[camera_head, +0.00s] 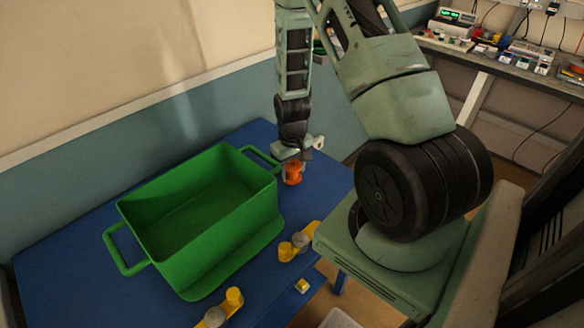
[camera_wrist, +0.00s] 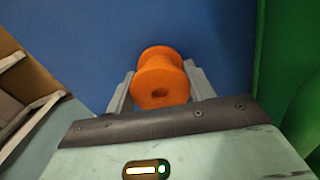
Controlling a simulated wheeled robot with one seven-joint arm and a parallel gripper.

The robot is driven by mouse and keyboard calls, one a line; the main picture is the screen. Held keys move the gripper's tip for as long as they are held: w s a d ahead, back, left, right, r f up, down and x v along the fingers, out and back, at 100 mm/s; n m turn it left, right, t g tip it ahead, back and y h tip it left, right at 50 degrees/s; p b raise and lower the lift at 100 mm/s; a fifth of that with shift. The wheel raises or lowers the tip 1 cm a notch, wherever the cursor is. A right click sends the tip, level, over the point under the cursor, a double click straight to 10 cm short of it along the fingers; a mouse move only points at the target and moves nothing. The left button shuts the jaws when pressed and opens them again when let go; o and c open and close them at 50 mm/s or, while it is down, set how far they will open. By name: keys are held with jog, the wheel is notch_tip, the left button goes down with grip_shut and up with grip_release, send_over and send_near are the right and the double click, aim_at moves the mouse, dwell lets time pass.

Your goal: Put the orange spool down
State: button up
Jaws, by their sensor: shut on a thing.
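The orange spool (camera_head: 293,176) is between the fingers of my gripper (camera_head: 292,165), to the right of the green crate. In the wrist view the spool (camera_wrist: 160,78) sits between the two grey fingers of my gripper (camera_wrist: 160,90), which are shut on its sides. Its end with the centre hole faces the camera. Blue table top shows behind it. I cannot tell whether the spool touches the table or is held just above it.
A green crate (camera_head: 190,225) with two handles stands on the blue table (camera_head: 65,245), close to the spool. Yellow and grey parts (camera_head: 298,242) and (camera_head: 222,308) lie near the table's front edge. A cluttered workbench (camera_head: 500,58) stands at the back right. The table right of the spool is clear.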

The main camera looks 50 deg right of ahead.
jog(key=shift+f, duration=0.1)
jog(key=o, duration=1)
